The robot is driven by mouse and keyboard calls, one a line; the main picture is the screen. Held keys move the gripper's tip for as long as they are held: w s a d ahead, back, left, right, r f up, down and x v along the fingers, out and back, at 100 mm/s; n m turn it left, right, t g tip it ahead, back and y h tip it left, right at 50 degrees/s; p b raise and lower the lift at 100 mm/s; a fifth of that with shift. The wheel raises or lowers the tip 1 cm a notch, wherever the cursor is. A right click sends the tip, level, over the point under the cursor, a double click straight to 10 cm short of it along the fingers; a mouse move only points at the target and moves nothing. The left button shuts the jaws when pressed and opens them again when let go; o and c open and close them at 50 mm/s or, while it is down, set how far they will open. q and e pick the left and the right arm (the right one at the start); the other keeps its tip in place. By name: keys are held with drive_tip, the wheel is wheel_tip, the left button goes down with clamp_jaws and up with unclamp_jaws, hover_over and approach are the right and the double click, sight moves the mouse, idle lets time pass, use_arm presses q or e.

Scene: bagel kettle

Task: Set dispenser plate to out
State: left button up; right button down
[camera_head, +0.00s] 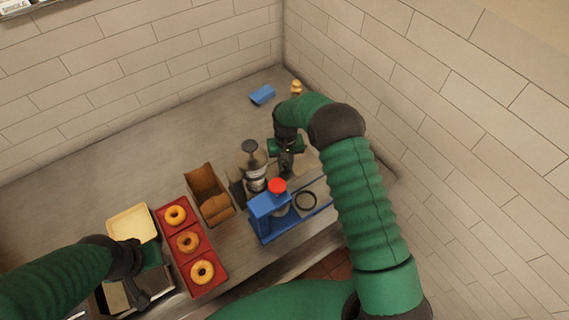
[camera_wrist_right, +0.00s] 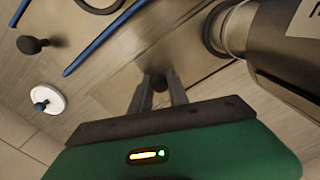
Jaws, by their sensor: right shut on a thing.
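The blue dispenser (camera_head: 268,222) with a red knob (camera_head: 277,186) stands near the counter's front edge. Its grey plate (camera_head: 318,189) with a dark ring (camera_head: 306,201) lies on its right; the plate also shows in the right wrist view (camera_wrist_right: 125,75), between blue edges. My right gripper (camera_head: 286,170) is just behind the dispenser, pointing down. In the right wrist view its fingers (camera_wrist_right: 160,90) are shut on a small dark knob (camera_wrist_right: 159,83) at the plate's edge. My left gripper (camera_head: 133,275) is at the lower left above a dark metal box; its fingers are not clear.
A glass and metal press (camera_head: 256,172) stands close left of my right gripper. A red tray (camera_head: 210,262) holds three bagels. A brown box (camera_head: 208,192), a cream tray (camera_head: 132,223) and a blue block (camera_head: 262,95) are on the counter. Walls close the back and right.

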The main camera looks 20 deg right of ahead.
drive_tip(key=d+b, duration=0.1)
drive_tip(key=d, duration=0.2)
drive_tip(key=w+d+b, duration=0.1)
drive_tip(key=d, duration=0.3)
drive_tip(key=w+d+b, duration=0.1)
drive_tip(key=d, duration=0.2)
drive_tip(key=shift+d+b, duration=0.25)
drive_tip(key=shift+b, duration=0.05)
drive_tip(key=shift+d+r, duration=0.1)
drive_tip(key=c, duration=1.5)
unclamp_jaws()
drive_tip(key=shift+o, duration=1.1)
drive_tip(key=shift+d, duration=0.1)
wheel_tip(320, 180, up, 17)
drive_tip(key=b, duration=0.2)
drive_tip(key=shift+f, duration=0.2)
